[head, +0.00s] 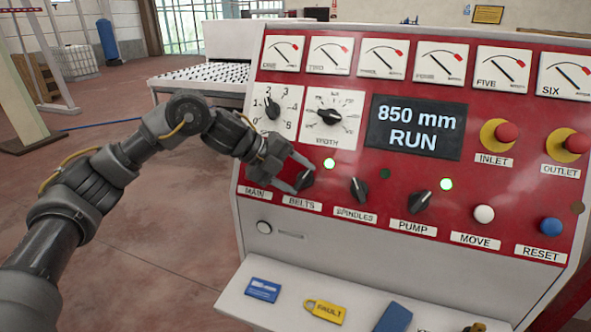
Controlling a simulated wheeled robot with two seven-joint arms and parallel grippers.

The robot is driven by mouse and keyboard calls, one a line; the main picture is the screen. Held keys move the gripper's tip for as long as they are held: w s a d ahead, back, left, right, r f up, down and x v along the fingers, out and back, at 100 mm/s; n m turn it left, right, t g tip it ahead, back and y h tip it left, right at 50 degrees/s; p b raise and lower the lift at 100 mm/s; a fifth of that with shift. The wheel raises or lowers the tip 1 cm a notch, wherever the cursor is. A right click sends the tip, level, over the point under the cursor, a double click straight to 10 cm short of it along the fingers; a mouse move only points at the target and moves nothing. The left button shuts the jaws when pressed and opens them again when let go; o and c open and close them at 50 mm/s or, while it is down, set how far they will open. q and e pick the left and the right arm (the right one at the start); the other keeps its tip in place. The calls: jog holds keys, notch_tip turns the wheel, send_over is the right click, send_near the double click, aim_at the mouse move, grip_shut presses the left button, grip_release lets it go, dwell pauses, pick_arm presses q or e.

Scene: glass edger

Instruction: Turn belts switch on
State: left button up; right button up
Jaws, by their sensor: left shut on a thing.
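The belts switch (306,180) is a black rotary knob above the BELTS label on the red control panel (420,90). My left gripper (300,178) reaches in from the left and has its fingers closed around this knob. The green lamp (329,164) just above the belts switch is lit. The gripper hides part of the knob, so its exact angle is hard to tell. It also covers most of the main switch area to the left. My right gripper is not in view.
The spindles switch (358,189) has a dark lamp (385,173) nearby; the pump switch (420,201) has a lit one (446,184). The display (415,127) reads "850 mm RUN".

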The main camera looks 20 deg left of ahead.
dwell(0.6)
pick_arm(q)
jog(key=o, duration=1)
jog(key=b+v, duration=0.3)
jog(key=v, duration=0.7)
jog(key=shift+a+r+b, duration=0.1)
jog(key=shift+r+b, duration=0.3)
jog(key=shift+r, duration=0.05)
